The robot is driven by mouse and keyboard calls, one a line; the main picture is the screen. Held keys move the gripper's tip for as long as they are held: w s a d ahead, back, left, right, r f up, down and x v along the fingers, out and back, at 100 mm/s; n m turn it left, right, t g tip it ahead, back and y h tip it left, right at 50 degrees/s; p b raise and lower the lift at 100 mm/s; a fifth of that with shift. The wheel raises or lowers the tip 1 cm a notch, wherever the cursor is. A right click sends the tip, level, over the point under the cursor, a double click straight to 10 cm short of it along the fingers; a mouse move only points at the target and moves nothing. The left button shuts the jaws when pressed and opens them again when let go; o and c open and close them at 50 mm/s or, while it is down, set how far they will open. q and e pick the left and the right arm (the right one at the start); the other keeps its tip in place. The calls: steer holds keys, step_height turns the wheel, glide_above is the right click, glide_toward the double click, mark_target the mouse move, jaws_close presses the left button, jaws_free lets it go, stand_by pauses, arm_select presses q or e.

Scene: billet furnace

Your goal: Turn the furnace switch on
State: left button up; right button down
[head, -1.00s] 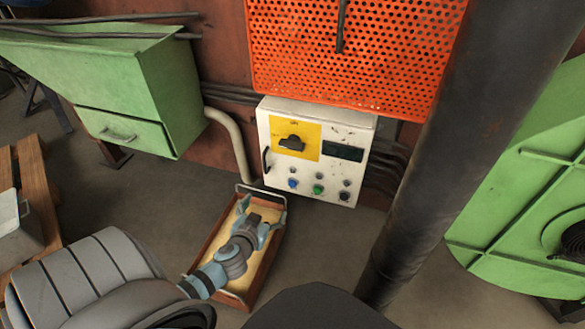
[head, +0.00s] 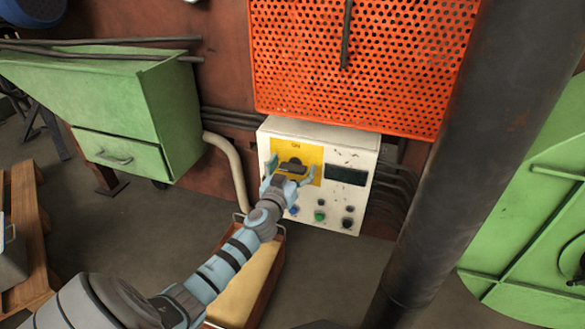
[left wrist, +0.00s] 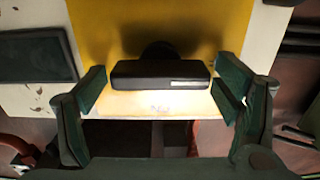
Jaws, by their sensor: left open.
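The furnace switch is a black rotary knob (head: 294,164) on a yellow plate (head: 312,155) on the white control box (head: 350,150). A label reading "ON" sits above it. The knob's bar lies roughly level. In the left wrist view the knob (left wrist: 160,75) is a black bar with a small white mark near its right end. My left gripper (head: 289,172) is open in front of the switch, one finger towards each side of it. In the left wrist view the gripper (left wrist: 160,95) shows gaps between both fingers and the bar. My right gripper is out of view.
The box also has a dark display (head: 346,175) and several buttons, including a green one (head: 319,216). A wooden tray (head: 262,285) stands below. An orange perforated panel (head: 350,65) hangs above. A thick dark pipe (head: 440,160) rises at the right, a green cabinet (head: 130,110) stands left.

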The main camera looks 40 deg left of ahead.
arm_select(q)
steer(key=c, duration=1.2)
steer(key=shift+o, duration=0.2)
